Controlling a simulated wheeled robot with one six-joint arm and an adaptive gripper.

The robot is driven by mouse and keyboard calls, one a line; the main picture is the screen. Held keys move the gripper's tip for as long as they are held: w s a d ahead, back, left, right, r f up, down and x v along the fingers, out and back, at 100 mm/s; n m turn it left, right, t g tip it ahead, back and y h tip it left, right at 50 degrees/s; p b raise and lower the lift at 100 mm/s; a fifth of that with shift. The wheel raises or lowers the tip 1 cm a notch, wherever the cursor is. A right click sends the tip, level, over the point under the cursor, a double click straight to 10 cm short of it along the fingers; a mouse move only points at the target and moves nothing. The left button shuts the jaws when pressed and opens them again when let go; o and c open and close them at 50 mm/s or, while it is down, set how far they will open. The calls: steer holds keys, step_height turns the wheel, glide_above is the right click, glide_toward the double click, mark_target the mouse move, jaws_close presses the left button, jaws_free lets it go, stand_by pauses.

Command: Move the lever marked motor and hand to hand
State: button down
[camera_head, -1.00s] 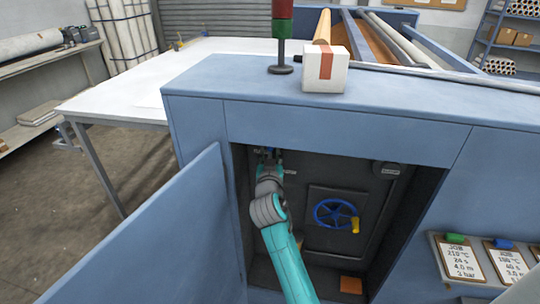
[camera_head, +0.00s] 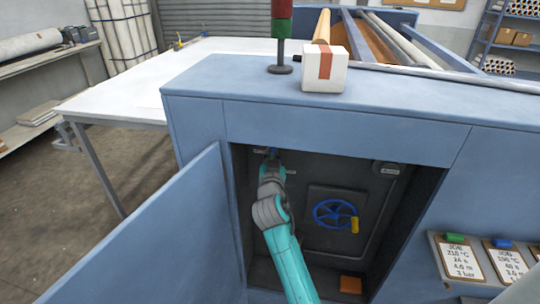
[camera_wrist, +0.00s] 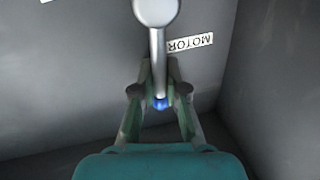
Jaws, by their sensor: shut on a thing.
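The lever (camera_wrist: 157,48) shows in the wrist view as a pale metal shaft from a round hub at the top, with a blue knob (camera_wrist: 160,104) at its end. My gripper (camera_wrist: 159,88) is shut on the lever, its two fingers on either side near the knob. A MOTOR label (camera_wrist: 190,43) sits right of the shaft, upside down in this view. A second label is cut off at the top left edge, unreadable. In the head view my gripper (camera_head: 271,158) is at the upper left inside the open cabinet and largely hides the lever.
A blue handwheel (camera_head: 333,213) with a yellow handle is on the cabinet's back, right of my arm. The open door (camera_head: 170,235) stands to the left. An orange block (camera_head: 351,285) lies on the cabinet floor. The dark side wall (camera_wrist: 275,70) is close right in the wrist view.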

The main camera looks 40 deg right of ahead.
mark_target(291, 163)
steer(key=m, duration=0.1)
steer(key=s+d+m, duration=0.1)
steer(key=m, duration=0.1)
steer(key=s+f+m, duration=0.1)
steer(key=m, duration=0.1)
steer(key=shift+s+d+h, duration=0.15)
steer(key=shift+d+h, duration=0.25)
steer(key=m, duration=0.1)
steer(key=s+f+m, duration=0.1)
steer(key=m, duration=0.1)
steer(key=d+f+m+h, duration=0.1)
steer(key=m, duration=0.1)
steer(key=shift+s, duration=0.2)
steer(key=shift+s+d+f+m+g+h, duration=0.2)
steer(key=shift+f+m, duration=0.25)
steer(key=shift+m, duration=0.65)
steer(key=shift+s+d+f+m+g+h, duration=0.1)
steer(key=shift+f+m+h, duration=0.3)
steer(key=shift+m, duration=0.7)
steer(key=shift+s+d+f+m+g+h, duration=0.15)
steer(key=shift+f+m, duration=0.3)
steer(key=shift+m, duration=0.65)
steer(key=shift+f, duration=0.1)
steer(key=c, duration=1.2)
jaws_free()
steer(key=v, duration=1.2)
